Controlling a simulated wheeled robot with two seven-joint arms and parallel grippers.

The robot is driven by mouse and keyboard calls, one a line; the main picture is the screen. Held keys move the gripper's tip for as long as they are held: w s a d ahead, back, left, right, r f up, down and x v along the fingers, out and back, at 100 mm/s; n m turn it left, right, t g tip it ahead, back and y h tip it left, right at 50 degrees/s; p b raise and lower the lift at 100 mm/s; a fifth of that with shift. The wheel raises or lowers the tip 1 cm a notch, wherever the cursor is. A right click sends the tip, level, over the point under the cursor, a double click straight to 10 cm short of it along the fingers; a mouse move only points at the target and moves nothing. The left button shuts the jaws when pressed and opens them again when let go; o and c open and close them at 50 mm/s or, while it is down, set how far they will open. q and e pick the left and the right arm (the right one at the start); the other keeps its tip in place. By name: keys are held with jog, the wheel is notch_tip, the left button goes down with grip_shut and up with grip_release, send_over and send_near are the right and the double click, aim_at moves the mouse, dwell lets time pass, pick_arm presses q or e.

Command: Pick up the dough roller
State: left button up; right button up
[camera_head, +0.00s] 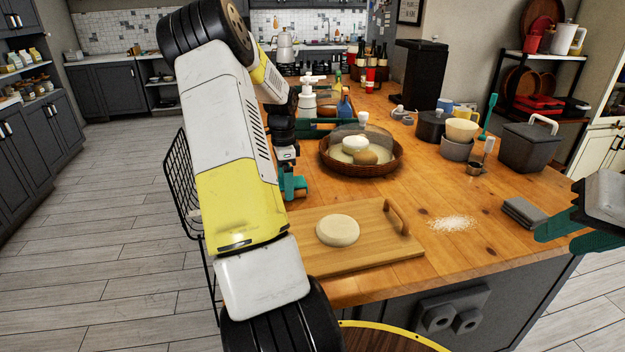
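A round pale dough piece (338,230) lies on a wooden board (370,258) near the island's front edge. A short brown wooden bar (397,217) is at the board's right end; I cannot tell if it is the dough roller or the board's handle. No other roller shows clearly. My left gripper (293,186) has teal fingers, is behind and left of the board, and is partly hidden by my own arm. Its opening cannot be made out. My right gripper (562,237) is at the island's right edge, with its teal fingers apart and nothing between them.
Spilled flour (452,223) and a folded grey cloth (525,213) lie right of the board. A wicker basket (388,166) stands behind it. Bowls (457,148) and a dark lidded box (528,147) stand at the back right. My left arm hides the island's left part.

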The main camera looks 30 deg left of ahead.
pick_arm(q)
jog(key=shift+c, duration=0.4)
jog(key=c, duration=1.6)
jog(key=shift+r, duration=0.15)
jog(key=shift+r, duration=0.2)
notch_tip(320, 180, up, 3)
jog(key=shift+r, duration=0.1)
jog(key=w+d+r, duration=0.1)
jog(key=w+d, duration=0.7)
jog(key=d, duration=0.5)
jog(key=shift+d, duration=0.4)
jog(key=shift+r, duration=0.1)
